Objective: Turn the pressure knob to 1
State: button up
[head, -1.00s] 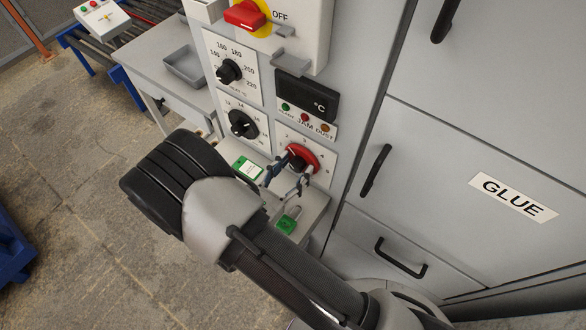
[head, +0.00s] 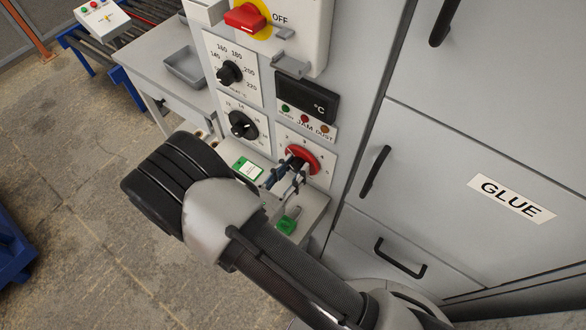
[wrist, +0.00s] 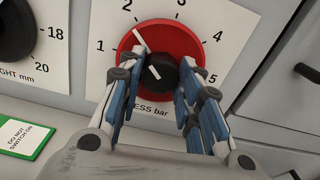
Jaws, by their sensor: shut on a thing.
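The pressure knob (wrist: 164,76) is a black centre on a red round dial (wrist: 187,40), on a white plate marked 1 to 5. It also shows in the head view (head: 297,164). A white line on the red part points up and left, between 1 and 2. A short white mark shows on the black centre. My gripper (wrist: 158,92) has its blue-padded fingers on either side of the black centre, shut on it. It also shows in the head view (head: 285,176). The fingers hide the lower sides of the dial.
Two other black knobs, temperature (head: 229,73) and height (head: 242,125), sit on the panel to the left. A red switch (head: 245,16) is above. A green-and-white tag (head: 247,169) and a green tag (head: 287,226) are nearby. Grey GLUE cabinet doors (head: 450,150) stand right.

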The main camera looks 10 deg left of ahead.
jog(key=n+p, duration=0.2)
jog(key=n, duration=0.1)
jog(key=shift+r+n, duration=0.1)
jog(key=shift+n, duration=0.3)
jog(key=shift+n+p, duration=0.65)
jog(key=shift+n, duration=1.65)
jog(key=o, duration=1.1)
jog(key=shift+s, duration=0.15)
jog(key=v, duration=1.1)
jog(key=shift+s+a, duration=0.1)
jog(key=shift+s, duration=0.3)
